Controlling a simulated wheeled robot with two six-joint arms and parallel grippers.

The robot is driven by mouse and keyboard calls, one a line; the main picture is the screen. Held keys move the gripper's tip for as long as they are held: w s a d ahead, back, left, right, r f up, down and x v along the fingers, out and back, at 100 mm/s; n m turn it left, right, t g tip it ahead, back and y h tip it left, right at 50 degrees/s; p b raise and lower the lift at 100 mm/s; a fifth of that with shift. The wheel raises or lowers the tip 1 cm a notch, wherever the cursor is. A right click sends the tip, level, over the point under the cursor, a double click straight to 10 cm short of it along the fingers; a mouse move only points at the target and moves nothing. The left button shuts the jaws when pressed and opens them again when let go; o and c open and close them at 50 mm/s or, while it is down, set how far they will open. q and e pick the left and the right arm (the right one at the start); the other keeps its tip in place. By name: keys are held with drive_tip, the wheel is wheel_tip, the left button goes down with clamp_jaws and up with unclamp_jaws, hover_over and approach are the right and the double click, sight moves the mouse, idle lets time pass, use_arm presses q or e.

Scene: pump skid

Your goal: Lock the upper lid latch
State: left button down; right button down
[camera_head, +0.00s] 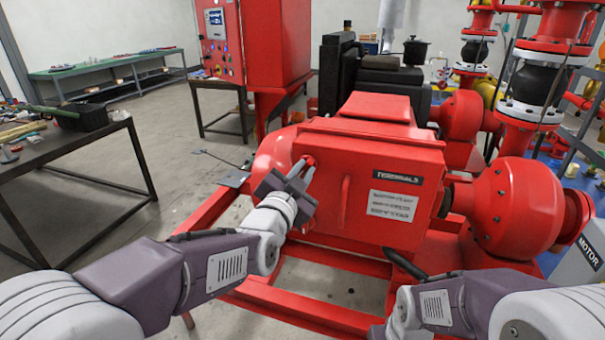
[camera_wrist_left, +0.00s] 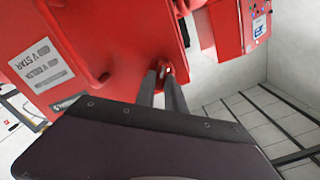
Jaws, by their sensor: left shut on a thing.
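The red terminal box (camera_head: 320,215) of the pump skid has a lid with a "TERMINALS" plate (camera_head: 397,177) and a white label (camera_head: 392,206). The upper lid latch (camera_head: 309,160) is a small red part at the lid's upper left edge; it also shows between the fingertips in the left wrist view (camera_wrist_left: 168,70). My left gripper (camera_head: 303,168) is shut on the latch, its two grey fingers (camera_wrist_left: 164,74) on either side of it. The fingers partly hide the latch, and I cannot tell its exact angle. My right gripper is not in view; only my right arm shows.
A red bar handle (camera_head: 345,198) stands out from the lid. A round red housing (camera_head: 516,207) is to the right. The red skid frame (camera_head: 325,312) runs below. A workbench (camera_head: 62,160) is at left, and a red control cabinet (camera_head: 258,45) stands behind. Floor between them is clear.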

use_arm(q)
drive_tip(key=m, duration=0.5)
drive_tip(key=shift+d+m, duration=0.1)
drive_tip(key=shift+m, duration=0.2)
drive_tip(key=m, duration=0.5)
drive_tip(key=shift+f, duration=0.15)
drive_tip(key=shift+m, duration=0.3)
drive_tip(key=c, duration=1.4)
unclamp_jaws()
drive_tip(key=shift+s, duration=0.1)
drive_tip(key=v, duration=0.9)
